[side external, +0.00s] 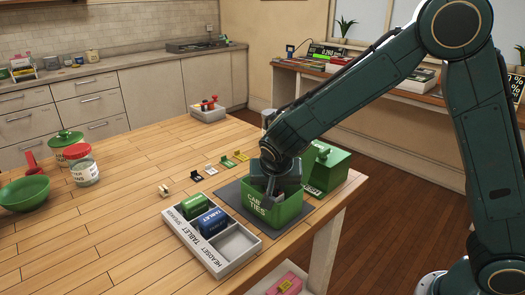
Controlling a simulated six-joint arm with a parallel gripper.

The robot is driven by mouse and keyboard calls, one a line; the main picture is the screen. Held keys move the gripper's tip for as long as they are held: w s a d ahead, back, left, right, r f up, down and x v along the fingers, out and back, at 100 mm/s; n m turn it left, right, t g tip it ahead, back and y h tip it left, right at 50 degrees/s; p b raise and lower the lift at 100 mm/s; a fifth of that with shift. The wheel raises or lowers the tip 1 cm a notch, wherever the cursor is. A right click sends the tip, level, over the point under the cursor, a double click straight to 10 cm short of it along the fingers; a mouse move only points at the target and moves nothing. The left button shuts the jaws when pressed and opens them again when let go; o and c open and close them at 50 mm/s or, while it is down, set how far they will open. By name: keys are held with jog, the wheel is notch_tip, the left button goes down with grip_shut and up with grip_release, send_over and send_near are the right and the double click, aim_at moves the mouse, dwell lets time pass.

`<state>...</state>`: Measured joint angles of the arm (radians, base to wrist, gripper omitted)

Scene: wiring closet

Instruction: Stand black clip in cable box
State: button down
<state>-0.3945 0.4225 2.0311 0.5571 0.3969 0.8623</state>
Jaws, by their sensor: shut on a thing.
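The green cable box (283,213), lettered "CAB… TIES", stands open on a dark grey mat (231,192) near the table's right edge. My gripper (270,188) points down at the box's open top, with its fingers partly inside or just behind the front wall. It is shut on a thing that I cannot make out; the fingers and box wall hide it. A small black clip (197,176) lies on the wooden table left of the mat, in a row with a white clip (211,169) and yellow clips (227,162).
A cream clip (164,190), jar (84,168) and green bowl (24,193) are to the left. The left middle table is clear.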

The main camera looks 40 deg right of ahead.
jog(key=shift+f, duration=0.3)
jog(key=c, duration=1.3)
grip_release()
jog(key=shift+c, duration=0.2)
jog(key=shift+r, duration=0.1)
jog(key=shift+r, duration=0.35)
jog(key=v, duration=1.2)
jog(key=shift+d, duration=0.1)
